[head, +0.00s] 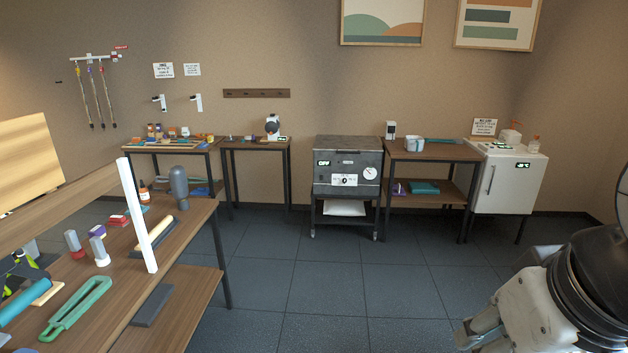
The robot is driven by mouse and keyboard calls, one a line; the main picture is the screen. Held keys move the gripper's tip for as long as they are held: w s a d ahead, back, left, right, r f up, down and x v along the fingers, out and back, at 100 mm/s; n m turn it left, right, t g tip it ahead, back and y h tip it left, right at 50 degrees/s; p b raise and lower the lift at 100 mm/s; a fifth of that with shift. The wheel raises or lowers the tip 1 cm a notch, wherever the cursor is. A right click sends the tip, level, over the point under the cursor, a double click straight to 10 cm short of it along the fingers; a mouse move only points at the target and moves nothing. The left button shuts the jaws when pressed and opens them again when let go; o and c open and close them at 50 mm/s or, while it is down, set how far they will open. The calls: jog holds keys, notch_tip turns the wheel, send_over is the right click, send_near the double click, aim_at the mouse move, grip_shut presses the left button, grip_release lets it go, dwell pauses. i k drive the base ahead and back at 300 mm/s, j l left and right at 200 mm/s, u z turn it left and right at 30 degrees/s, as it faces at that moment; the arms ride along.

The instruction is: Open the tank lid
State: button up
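A dark grey metal box (347,165) stands on a wheeled cart against the back wall, in the middle of the head view. It has a flat top (346,144), a small display reading OFF (323,163), a white panel and a round gauge (370,172). It is the most tank-like thing in view, but I cannot be sure that it is the tank. Its flat top lies level and looks closed. No separate lid handle can be made out. Part of my arm shows at the lower right, far from the box. My gripper's fingertips cannot be made out.
A wooden workbench (190,250) with tools and bottles fills the left. Small tables (255,143) (430,152) flank the cart. A white cabinet (507,182) stands at the back right. The dark tiled floor (320,270) before the cart is clear.

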aim_at(340, 144)
jog(key=i+j, duration=0.1)
jog(key=i, duration=3.65)
jog(key=i+z, duration=0.15)
jog(key=i, duration=0.35)
